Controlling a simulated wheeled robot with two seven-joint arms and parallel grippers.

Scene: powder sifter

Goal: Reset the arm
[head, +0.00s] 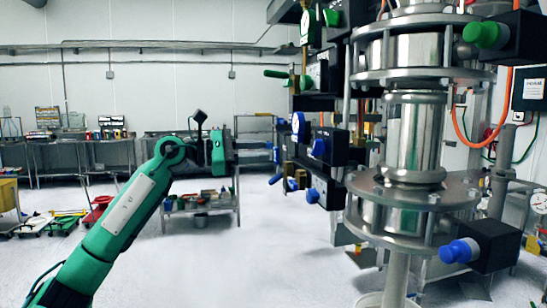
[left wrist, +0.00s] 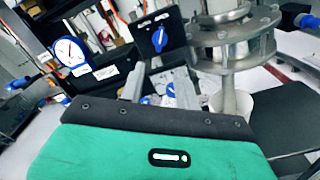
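My left arm (head: 125,215) is green and reaches in from the lower left, bending at a raised joint. My left gripper (head: 236,152) is at its end, pointing right, in the open space left of the steel sifter column (head: 415,135). In the left wrist view, the green gripper body fills the bottom, and two grey fingers (left wrist: 163,85) stand apart beyond its dark edge with nothing held between them. The column's flange (left wrist: 235,45) shows ahead to the right there. My right gripper is in neither view.
Black valve boxes with blue knobs (head: 319,148) and a round gauge (head: 298,126) stick out from the column's left side. A low metal table (head: 230,207) with containers stands behind my gripper. White floor at the lower centre is clear.

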